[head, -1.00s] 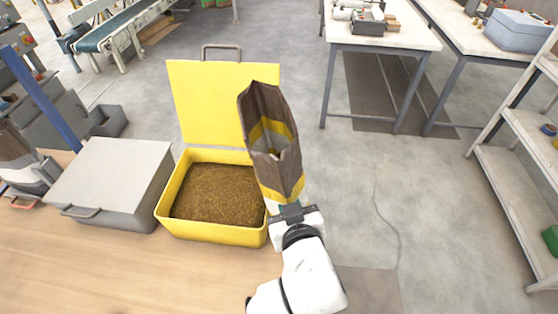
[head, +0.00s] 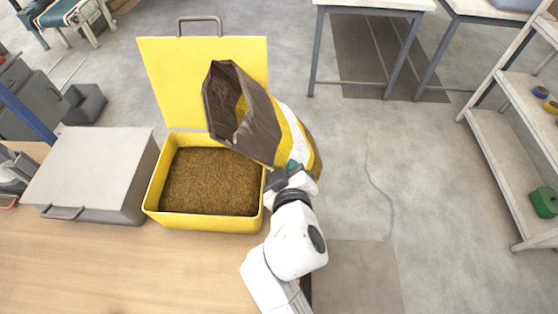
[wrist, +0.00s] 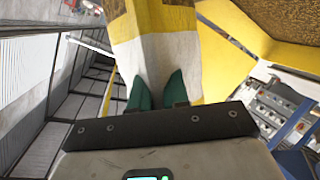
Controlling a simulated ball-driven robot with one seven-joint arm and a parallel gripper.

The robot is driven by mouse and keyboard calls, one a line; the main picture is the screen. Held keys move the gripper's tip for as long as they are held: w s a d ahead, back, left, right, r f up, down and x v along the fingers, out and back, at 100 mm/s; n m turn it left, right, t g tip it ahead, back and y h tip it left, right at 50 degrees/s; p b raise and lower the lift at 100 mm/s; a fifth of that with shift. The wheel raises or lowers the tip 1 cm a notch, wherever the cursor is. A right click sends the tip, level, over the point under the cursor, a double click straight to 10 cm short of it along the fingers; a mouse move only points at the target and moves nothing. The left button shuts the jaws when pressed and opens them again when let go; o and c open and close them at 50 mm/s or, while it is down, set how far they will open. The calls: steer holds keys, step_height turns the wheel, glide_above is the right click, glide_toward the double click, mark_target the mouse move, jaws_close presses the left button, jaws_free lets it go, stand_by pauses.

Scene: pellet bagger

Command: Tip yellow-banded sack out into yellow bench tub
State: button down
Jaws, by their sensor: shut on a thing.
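The yellow-banded sack (head: 290,128) is brown, with a white and a yellow band. My gripper (head: 291,166) is shut on its banded lower part. The sack is tilted, its open mouth facing left above the right side of the yellow bench tub (head: 208,222). The tub's lid stands open behind it, and brown pellets cover the tub's floor. No pellets are seen falling from the mouth; how much is inside the sack is hidden. In the wrist view, two green fingertips (wrist: 158,90) press on the sack's white band (wrist: 180,58).
A closed grey tub (head: 95,170) stands on the wooden bench (head: 120,270) left of the yellow one. A white shelf rack (head: 500,140) is at the right and a table (head: 375,5) at the back. The floor right of the bench is clear.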

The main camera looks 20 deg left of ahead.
steer(key=n+b, duration=0.1)
steer(key=d+f+n+t+b, duration=0.1)
steer(key=shift+w+f+h+b, duration=0.2)
steer(key=shift+w+h+b, duration=0.1)
steer(key=shift+w+h, duration=0.1)
steer(key=shift+f+n+t+b, duration=0.25)
steer(key=shift+n+t+b, duration=0.05)
steer(key=shift+n+b, duration=0.4)
step_height(320, 180, down, 4)
steer(key=s+a+r+n+t+b, duration=0.1)
steer(key=a+n+t+b, duration=0.15)
steer(key=n+b, duration=0.5)
steer(key=shift+n+t, duration=0.65)
steer(key=shift+n, duration=0.1)
steer(key=shift+s+a+r, duration=0.2)
steer(key=shift+s+r, duration=0.05)
steer(key=shift+r, duration=0.5)
steer(key=shift+s+a+r, duration=0.15)
steer(key=shift+s+r, duration=0.15)
steer(key=shift+r, duration=0.45)
steer(key=shift+s+a+r, duration=0.2)
steer(key=shift+s+r, duration=0.05)
steer(key=shift+r, duration=0.5)
